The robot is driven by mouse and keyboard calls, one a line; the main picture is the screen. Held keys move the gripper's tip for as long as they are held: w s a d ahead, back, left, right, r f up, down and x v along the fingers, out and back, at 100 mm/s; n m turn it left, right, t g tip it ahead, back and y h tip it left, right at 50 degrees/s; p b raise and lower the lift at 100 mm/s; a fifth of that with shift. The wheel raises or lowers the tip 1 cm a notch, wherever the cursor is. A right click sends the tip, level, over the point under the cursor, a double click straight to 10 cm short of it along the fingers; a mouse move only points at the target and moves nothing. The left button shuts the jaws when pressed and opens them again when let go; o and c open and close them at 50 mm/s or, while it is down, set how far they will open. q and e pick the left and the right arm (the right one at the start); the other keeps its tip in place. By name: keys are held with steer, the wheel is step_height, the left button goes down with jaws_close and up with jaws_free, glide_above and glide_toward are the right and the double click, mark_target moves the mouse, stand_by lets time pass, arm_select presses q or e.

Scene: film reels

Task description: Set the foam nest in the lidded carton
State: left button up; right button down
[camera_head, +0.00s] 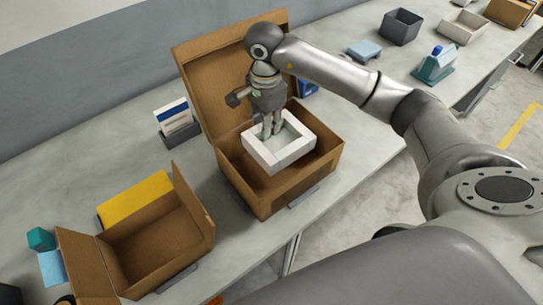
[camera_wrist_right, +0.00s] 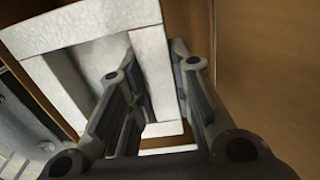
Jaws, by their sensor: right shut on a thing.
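The foam nest (camera_head: 292,155) is a white square block with a recess in its middle. My right gripper (camera_head: 271,135) points down and is shut on one wall of the nest. In the right wrist view the nest (camera_wrist_right: 60,95) lies beneath and between the fingers (camera_wrist_right: 165,85). The lidded carton (camera_head: 262,200) is a brown cardboard box with its lid (camera_head: 215,75) standing open at the back. The nest is at the carton's mouth, slightly tilted, with its upper part showing above the rim. Its underside is hidden. My left gripper is not in view.
A smaller open carton (camera_head: 155,245) with flaps stands at front left, beside a yellow panel (camera_head: 135,198). A rack with white and blue items (camera_head: 174,117) stands behind. A grey bin (camera_head: 401,26) and a teal holder (camera_head: 435,66) are at the back right. Bare bench lies between the cartons.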

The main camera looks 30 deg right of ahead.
mark_target(267, 147)
steer(key=f+p, duration=0.1)
steer(key=f, duration=0.4)
steer(key=shift+s+f, duration=0.2)
steer(key=shift+f+p, duration=0.75)
steer(key=shift+f, duration=1.4)
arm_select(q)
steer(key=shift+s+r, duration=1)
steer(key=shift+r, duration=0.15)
arm_select(e)
steer(key=c, duration=1.3)
jaws_free()
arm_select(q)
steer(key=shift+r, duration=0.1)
arm_select(e)
steer(key=shift+w+r, duration=0.1)
steer(key=shift+r, duration=0.25)
step_height(267, 147, up, 11)
steer(key=b, duration=0.3)
steer(key=shift+f, duration=0.2)
steer(key=shift+r+b, duration=0.35)
steer(key=shift+r, duration=0.2)
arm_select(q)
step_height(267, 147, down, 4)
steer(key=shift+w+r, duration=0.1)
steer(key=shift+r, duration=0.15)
